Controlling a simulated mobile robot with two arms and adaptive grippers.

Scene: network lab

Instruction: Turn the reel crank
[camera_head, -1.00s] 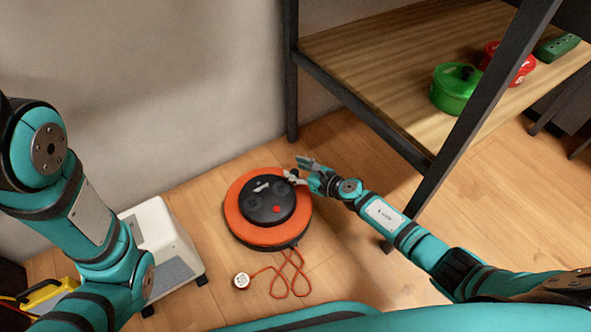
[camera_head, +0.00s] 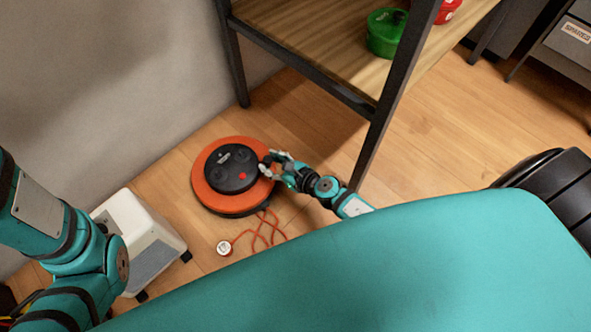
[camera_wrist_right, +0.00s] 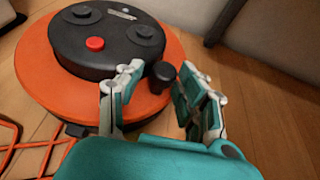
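The reel is a flat orange disc (camera_head: 201,186) on the floor with a black hub (camera_head: 230,170) and a red button. It also shows in the right wrist view (camera_wrist_right: 35,70). A black crank knob (camera_wrist_right: 160,76) stands near the reel's right edge in that view. My right gripper (camera_head: 275,163) is at the reel's right side. In the wrist view its fingers (camera_wrist_right: 160,82) are spread, one on each side of the knob, with gaps visible. My left arm shows at the left, but its gripper is out of view.
An orange cable (camera_head: 262,232) with a round white plug (camera_head: 224,247) lies in front of the reel. A white box (camera_head: 140,235) stands at left. A wooden shelf (camera_head: 300,45) with a dark metal leg holds a green container (camera_head: 385,32) and a red one (camera_head: 447,10).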

